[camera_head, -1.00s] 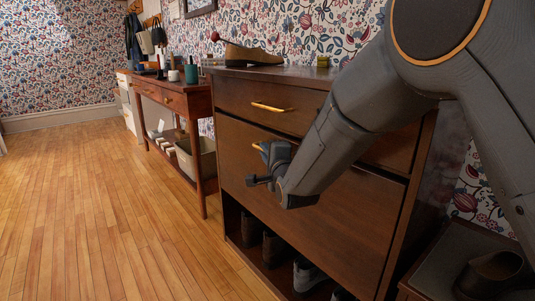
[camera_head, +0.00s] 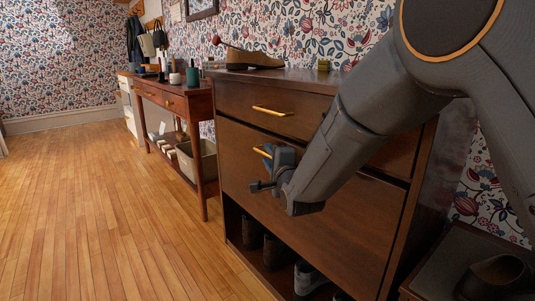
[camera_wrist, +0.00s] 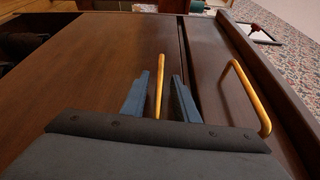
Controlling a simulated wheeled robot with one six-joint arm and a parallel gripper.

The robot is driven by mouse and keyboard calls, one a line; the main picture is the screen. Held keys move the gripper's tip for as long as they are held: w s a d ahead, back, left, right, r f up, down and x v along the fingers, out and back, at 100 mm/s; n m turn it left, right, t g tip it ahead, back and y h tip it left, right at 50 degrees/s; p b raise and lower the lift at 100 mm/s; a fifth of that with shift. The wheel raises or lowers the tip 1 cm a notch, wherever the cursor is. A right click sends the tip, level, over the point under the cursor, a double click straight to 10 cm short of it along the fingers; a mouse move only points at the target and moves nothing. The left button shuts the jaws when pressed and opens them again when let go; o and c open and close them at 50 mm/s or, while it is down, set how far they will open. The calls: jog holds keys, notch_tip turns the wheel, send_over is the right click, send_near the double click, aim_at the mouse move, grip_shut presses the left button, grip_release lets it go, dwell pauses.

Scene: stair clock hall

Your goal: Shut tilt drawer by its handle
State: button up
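The tilt drawer (camera_head: 310,219) is the large brown front panel in the lower part of a wooden cabinet. A dark gap shows along its top edge, below the top drawer. Its brass bar handle (camera_head: 262,153) is partly hidden by my gripper (camera_head: 265,170) in the head view. In the wrist view the tilt drawer's handle (camera_wrist: 159,82) lies between the two blue fingers of my gripper (camera_wrist: 158,90). The fingers are apart, with space on both sides of the bar. I cannot tell how far out the panel is tilted.
The top drawer (camera_head: 236,97) has its own brass handle (camera_head: 272,111), close to my gripper's right in the wrist view. Shoes (camera_head: 308,277) stand in the open shelf below. A side table (camera_head: 194,103) stands to the left. The wooden floor at left is clear.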

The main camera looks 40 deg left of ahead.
jog(key=p+v, duration=0.1)
jog(key=v, duration=0.5)
jog(key=shift+s+d, duration=0.1)
dwell(0.4)
